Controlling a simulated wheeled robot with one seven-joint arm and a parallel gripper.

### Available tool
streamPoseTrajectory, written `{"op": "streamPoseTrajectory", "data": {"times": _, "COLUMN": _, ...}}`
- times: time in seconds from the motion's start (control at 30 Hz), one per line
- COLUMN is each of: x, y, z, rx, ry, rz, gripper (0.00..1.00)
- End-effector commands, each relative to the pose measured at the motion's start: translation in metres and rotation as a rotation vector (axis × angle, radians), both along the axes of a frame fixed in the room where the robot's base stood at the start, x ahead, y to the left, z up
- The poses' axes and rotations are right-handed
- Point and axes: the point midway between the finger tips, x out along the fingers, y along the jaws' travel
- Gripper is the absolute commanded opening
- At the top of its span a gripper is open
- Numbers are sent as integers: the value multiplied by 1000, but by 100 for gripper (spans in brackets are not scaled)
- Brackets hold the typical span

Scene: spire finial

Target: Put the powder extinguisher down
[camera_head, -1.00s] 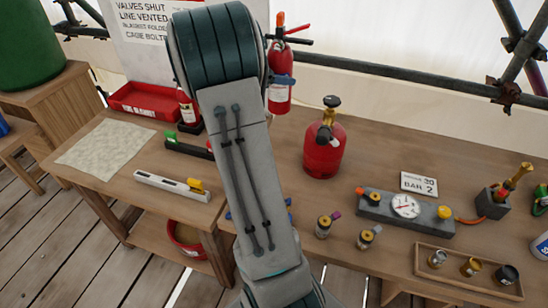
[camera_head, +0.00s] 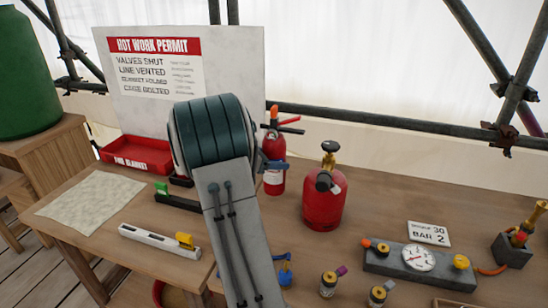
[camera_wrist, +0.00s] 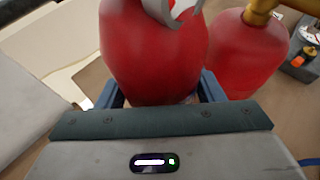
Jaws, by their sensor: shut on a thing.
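The powder extinguisher (camera_head: 272,180) is a slim red cylinder with a pale label, a black-and-red handle and an orange piece on top. It is upright above the rear of the wooden table, left of a larger red gas cylinder (camera_head: 324,205). My gripper (camera_head: 276,165) is shut on its body, with a blue finger showing at its right side. In the wrist view the red body (camera_wrist: 150,60) is between my two blue fingers, beside the gas cylinder (camera_wrist: 245,55). I cannot tell whether its base touches the table.
A red fire blanket tray (camera_head: 135,152), a permit board (camera_head: 170,70) and a dark rack with a green end (camera_head: 175,197) are to the left. A gauge block (camera_head: 415,262) is to the right. A scaffold tube (camera_head: 400,130) runs behind.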

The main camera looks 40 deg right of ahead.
Motion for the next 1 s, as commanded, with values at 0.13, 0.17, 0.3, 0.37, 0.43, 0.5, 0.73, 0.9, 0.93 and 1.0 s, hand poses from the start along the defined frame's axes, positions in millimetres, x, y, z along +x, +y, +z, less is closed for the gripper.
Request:
{"op": "streamPoseTrajectory", "data": {"times": 0.13, "x": 0, "y": -1, "z": -7, "rx": -5, "ry": -2, "rz": -2, "gripper": 0}}
{"op": "streamPoseTrajectory", "data": {"times": 0.17, "x": 0, "y": -1, "z": -8, "rx": -5, "ry": -1, "rz": -1, "gripper": 0}}
{"op": "streamPoseTrajectory", "data": {"times": 0.3, "x": 0, "y": -1, "z": -21, "rx": -4, "ry": 0, "rz": -2, "gripper": 0}}
{"op": "streamPoseTrajectory", "data": {"times": 0.37, "x": 0, "y": -1, "z": -29, "rx": -4, "ry": 1, "rz": -1, "gripper": 0}}
{"op": "streamPoseTrajectory", "data": {"times": 0.43, "x": 0, "y": -1, "z": -38, "rx": -4, "ry": 1, "rz": -1, "gripper": 0}}
{"op": "streamPoseTrajectory", "data": {"times": 0.5, "x": 0, "y": -1, "z": -43, "rx": -5, "ry": -2, "rz": -2, "gripper": 0}}
{"op": "streamPoseTrajectory", "data": {"times": 0.73, "x": 0, "y": -1, "z": -44, "rx": -5, "ry": -3, "rz": -2, "gripper": 0}}
{"op": "streamPoseTrajectory", "data": {"times": 0.9, "x": 0, "y": -1, "z": -48, "rx": -5, "ry": -3, "rz": -1, "gripper": 0}}
{"op": "streamPoseTrajectory", "data": {"times": 0.93, "x": 0, "y": 0, "z": -50, "rx": -1, "ry": -2, "rz": -1, "gripper": 70}}
{"op": "streamPoseTrajectory", "data": {"times": 1.0, "x": 0, "y": 0, "z": -49, "rx": -1, "ry": -2, "rz": -1, "gripper": 83}}
